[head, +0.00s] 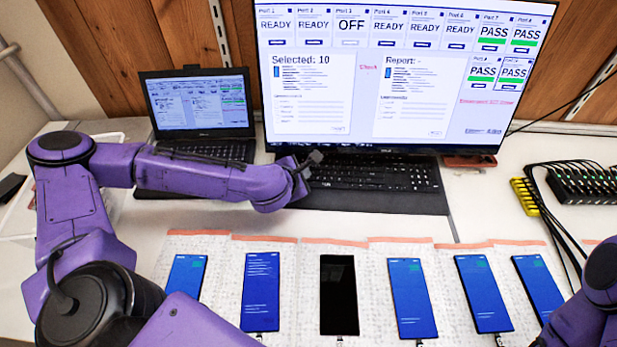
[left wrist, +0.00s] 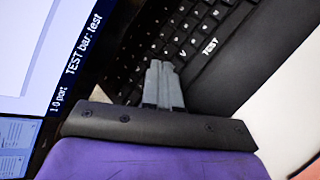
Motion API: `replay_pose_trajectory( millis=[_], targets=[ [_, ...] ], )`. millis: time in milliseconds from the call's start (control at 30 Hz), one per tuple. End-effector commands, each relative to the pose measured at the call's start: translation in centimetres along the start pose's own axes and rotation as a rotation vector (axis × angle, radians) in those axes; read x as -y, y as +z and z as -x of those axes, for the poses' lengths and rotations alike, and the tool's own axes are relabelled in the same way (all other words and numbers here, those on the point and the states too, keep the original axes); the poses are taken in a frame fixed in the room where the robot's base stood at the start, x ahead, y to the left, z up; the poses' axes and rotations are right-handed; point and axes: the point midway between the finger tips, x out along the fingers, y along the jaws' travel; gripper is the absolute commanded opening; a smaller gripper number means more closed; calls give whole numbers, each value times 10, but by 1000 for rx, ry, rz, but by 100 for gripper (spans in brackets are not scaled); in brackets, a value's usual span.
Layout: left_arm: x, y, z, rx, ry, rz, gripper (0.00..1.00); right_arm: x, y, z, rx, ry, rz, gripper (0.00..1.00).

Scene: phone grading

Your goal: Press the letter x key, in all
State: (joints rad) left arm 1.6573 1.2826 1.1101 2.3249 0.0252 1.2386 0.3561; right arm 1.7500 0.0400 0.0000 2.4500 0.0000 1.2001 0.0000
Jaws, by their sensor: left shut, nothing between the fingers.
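The black keyboard (head: 385,175) lies in front of the large monitor. My left gripper (head: 316,158) is over the left end of the keyboard, with its fingers shut and empty. The x key cannot be made out; the letters are too small or hidden by the fingers. I cannot tell whether the fingertips touch a key. My right gripper is out of view.
The monitor (head: 440,148) shows port tiles and "Selected: 10". A laptop (head: 200,112) stands at the left. Several phones lie in a front row, including a dark one (head: 339,295). A black hub (head: 585,184) with cables is at the right.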

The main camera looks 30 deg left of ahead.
Motion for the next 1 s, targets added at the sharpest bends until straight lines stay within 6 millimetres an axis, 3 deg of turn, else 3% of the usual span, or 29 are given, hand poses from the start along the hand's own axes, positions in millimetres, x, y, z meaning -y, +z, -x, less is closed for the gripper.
replay_pose_trajectory(
  millis=[167,567,1000],
  targets=[
    [-8,7,9,1,1,0,0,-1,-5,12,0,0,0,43],
    [-9,8,11,1,1,0,0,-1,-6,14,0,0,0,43],
    [-31,31,42,1,0,-1,0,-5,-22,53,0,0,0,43]
  ],
)
